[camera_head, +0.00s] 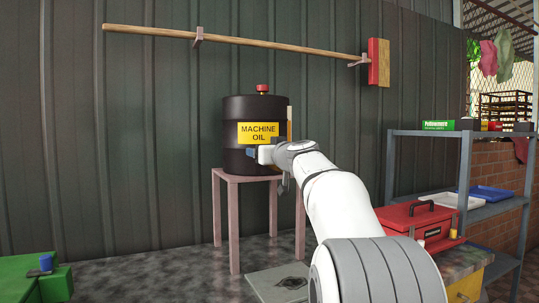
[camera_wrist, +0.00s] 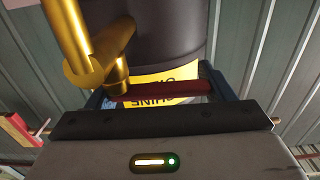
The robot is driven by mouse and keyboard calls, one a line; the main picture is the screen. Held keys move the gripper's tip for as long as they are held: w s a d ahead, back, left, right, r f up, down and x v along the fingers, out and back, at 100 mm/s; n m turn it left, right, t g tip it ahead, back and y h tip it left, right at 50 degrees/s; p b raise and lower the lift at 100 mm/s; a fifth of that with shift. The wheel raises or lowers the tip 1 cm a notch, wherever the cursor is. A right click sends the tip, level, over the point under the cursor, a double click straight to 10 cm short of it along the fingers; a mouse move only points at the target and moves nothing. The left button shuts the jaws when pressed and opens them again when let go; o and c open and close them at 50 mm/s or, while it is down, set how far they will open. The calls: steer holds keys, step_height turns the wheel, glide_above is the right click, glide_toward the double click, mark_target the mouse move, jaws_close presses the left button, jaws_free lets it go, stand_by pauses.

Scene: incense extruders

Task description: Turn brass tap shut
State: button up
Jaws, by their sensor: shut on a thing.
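A black oil drum (camera_head: 238,108) with a yellow "MACHINE OIL" label (camera_head: 258,134) stands upright on a pinkish wooden stand (camera_head: 234,226). My gripper (camera_head: 262,153) is at the drum's front, just below the label, and hides the tap in the head view. In the wrist view, the brass tap (camera_wrist: 110,52) shows at upper left, in front of the drum (camera_wrist: 170,30). A dark red bar, seemingly the tap's handle (camera_wrist: 165,90), lies across between the blue fingers of my gripper (camera_wrist: 160,84), which is shut on it. The tap's outlet and how far it is turned are unclear.
A long wooden pole (camera_head: 260,42) with a red and yellow head hangs on the wall above. A grey shelf (camera_head: 465,180) and red toolbox (camera_head: 418,217) stand at right. A green object (camera_head: 30,280) is at lower left. The floor left of the stand is clear.

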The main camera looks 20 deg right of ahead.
steer(key=o, duration=1.4)
steer(key=s+b, duration=0.2)
steer(key=s, duration=0.6)
steer(key=shift+w+d+f, duration=0.1)
